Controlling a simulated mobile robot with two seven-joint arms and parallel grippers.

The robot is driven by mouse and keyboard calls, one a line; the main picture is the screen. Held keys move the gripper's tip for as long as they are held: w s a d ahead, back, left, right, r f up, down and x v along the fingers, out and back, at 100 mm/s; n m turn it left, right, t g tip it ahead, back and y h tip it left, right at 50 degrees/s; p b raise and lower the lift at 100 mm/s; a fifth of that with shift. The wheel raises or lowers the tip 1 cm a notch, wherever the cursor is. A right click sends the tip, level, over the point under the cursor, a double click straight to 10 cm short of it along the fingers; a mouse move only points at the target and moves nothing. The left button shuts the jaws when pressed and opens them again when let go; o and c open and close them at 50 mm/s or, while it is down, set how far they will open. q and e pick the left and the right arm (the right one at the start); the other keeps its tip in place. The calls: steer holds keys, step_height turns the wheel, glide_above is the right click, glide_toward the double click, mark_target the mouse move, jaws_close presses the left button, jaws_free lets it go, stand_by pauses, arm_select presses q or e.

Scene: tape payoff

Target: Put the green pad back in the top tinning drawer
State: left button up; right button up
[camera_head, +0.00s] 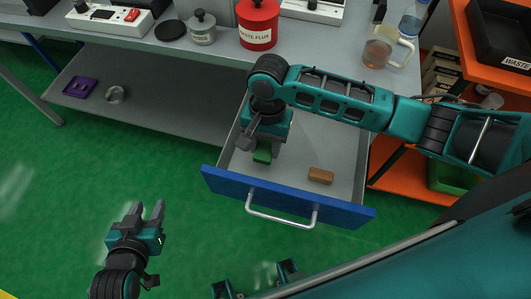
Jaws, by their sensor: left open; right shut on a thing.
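The blue-fronted drawer (230,187) is pulled open under the grey workbench, with its silver handle facing the front. My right gripper (260,148) reaches down over the left part of the drawer's inside. It is shut on the green pad (262,156), whose lower part shows below the fingers. I cannot tell whether the pad touches the drawer floor. A brown block (320,175) lies in the drawer, right of the pad. My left gripper (146,210) is open and empty over the green floor, left of and in front of the drawer.
On the bench (200,60) stand a red waste flux can (257,25), a grey lidded pot (201,28), a power strip (112,17) and a glass mug (382,49). A purple item (80,88) lies on the lower shelf. An orange rack (460,45) stands at right.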

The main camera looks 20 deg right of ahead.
mark_target(265, 154)
step_height(265, 154, down, 4)
steer(key=shift+f+b, duration=0.25)
steer(key=shift+b, duration=0.3)
steer(key=o, duration=1.1)
steer(key=shift+f, duration=0.1)
steer(key=shift+r, duration=0.2)
steer(key=r+p, duration=0.1)
steer(key=r, duration=0.6)
steer(key=w+r+p, duration=0.1)
steer(key=r, duration=0.2)
steer(key=shift+w+d+r+p, duration=0.1)
steer(key=shift+d+r+p, duration=0.2)
steer(key=shift+d+r, duration=0.05)
steer(key=shift+r, duration=0.6)
